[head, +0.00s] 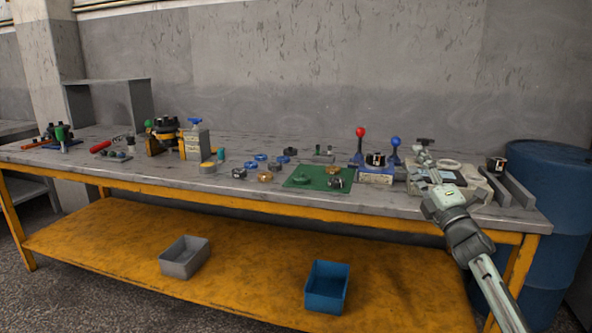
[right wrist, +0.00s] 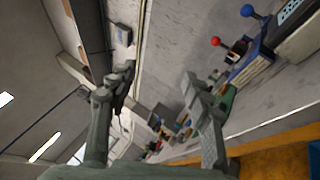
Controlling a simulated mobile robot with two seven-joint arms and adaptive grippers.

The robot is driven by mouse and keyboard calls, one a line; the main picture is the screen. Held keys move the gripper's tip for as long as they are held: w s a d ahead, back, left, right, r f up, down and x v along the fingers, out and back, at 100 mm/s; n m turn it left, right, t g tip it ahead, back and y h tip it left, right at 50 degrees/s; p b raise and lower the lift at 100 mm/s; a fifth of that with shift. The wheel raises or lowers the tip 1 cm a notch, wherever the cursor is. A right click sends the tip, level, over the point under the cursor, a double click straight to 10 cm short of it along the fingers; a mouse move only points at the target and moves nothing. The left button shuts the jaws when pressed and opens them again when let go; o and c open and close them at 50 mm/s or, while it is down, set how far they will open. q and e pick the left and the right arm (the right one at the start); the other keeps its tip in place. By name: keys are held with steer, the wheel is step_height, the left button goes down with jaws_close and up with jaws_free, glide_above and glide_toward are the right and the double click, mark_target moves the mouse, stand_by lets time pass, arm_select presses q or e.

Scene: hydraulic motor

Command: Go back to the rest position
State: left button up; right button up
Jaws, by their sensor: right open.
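My right arm comes in from the bottom right of the head view. My right gripper (head: 424,160) is over the right part of the workbench, in front of a pale device with a dark panel (head: 446,178). In the right wrist view the gripper (right wrist: 158,82) has its two fingers spread apart, with nothing between them. It is open and empty. My left gripper is in neither view.
The workbench (head: 300,202) holds a green mat (head: 304,182), a fixture with red and blue knobs (head: 376,176) and several small parts. A blue barrel (head: 555,190) stands at the right. Grey (head: 184,262) and blue (head: 327,292) bins sit on the yellow lower shelf (head: 110,245).

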steer(key=w+d+f+m+g+h, duration=0.2)
steer(key=d+f+m+g+h, duration=0.4)
steer(key=d+f+m+h, duration=0.65)
steer(key=s+a+f+m+g+y, duration=0.2)
steer(key=s+f+m+g+y, duration=0.3)
steer(key=f+m, duration=0.55)
steer(key=s+a+f+n+g, duration=0.1)
steer(key=s+a+f+g, duration=0.15)
steer(key=s+f, duration=0.8)
steer(key=s+a+f+n+g, duration=0.1)
steer(key=s+a+f+g, duration=0.15)
steer(key=s+f, duration=0.85)
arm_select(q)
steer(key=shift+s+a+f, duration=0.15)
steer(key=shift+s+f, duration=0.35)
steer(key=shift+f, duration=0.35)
arm_select(e)
steer(key=s+a+f+g, duration=0.2)
steer(key=s+a+f, duration=0.1)
steer(key=s+f, duration=0.6)
steer(key=s+a+f+g+y, duration=0.1)
steer(key=s+a+f, duration=0.3)
steer(key=s+f, duration=0.6)
steer(key=s+g, duration=0.1)
steer(key=s, duration=0.7)
steer(key=shift+s, duration=0.2)
